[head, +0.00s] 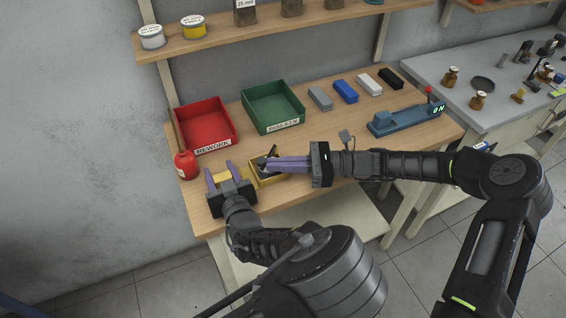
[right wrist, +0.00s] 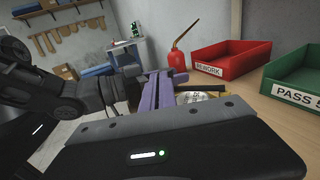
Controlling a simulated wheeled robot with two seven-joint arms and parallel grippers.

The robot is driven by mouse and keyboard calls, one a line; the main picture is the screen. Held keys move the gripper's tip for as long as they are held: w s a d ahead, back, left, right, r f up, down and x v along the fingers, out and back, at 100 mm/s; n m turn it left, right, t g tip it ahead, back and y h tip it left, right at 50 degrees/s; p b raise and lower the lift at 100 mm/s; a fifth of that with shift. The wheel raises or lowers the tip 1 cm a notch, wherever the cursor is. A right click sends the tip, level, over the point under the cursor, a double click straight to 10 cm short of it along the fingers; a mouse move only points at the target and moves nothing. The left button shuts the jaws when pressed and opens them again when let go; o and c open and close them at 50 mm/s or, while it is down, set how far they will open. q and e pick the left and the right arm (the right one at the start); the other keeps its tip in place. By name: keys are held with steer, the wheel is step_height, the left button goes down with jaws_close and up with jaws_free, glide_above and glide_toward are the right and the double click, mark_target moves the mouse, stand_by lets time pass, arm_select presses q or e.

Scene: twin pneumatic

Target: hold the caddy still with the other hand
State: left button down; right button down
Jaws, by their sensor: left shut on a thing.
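The yellow caddy (head: 257,178) sits near the front edge of the wooden bench, with a dark part showing at its top. My left gripper (head: 221,175) has its purple fingers on either side of a yellow piece at the caddy's left and is shut on it. My right gripper (head: 272,163) reaches in from the right, its purple fingers low over the caddy by the dark part. In the right wrist view the purple fingers (right wrist: 158,95) lie close together in front of a yellow edge. Whether they grip anything is hidden.
A red REWORK bin (head: 204,124) and a green PASS bin (head: 272,106) stand behind. A red oil can (head: 186,164) is close to my left gripper. Grey, blue, white and black blocks (head: 346,91) lie at the back right, by a blue device (head: 400,119).

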arm_select(q)
steer(key=shift+d, duration=0.15)
arm_select(e)
steer(key=shift+s, duration=0.1)
steer(key=s+d, duration=0.3)
steer(key=d, duration=1)
steer(key=shift+s+d, duration=0.2)
steer(key=shift+d, duration=0.1)
arm_select(q)
steer(key=c, duration=0.6)
jaws_free()
steer(key=shift+c, duration=0.2)
steer(key=v, duration=1.2)
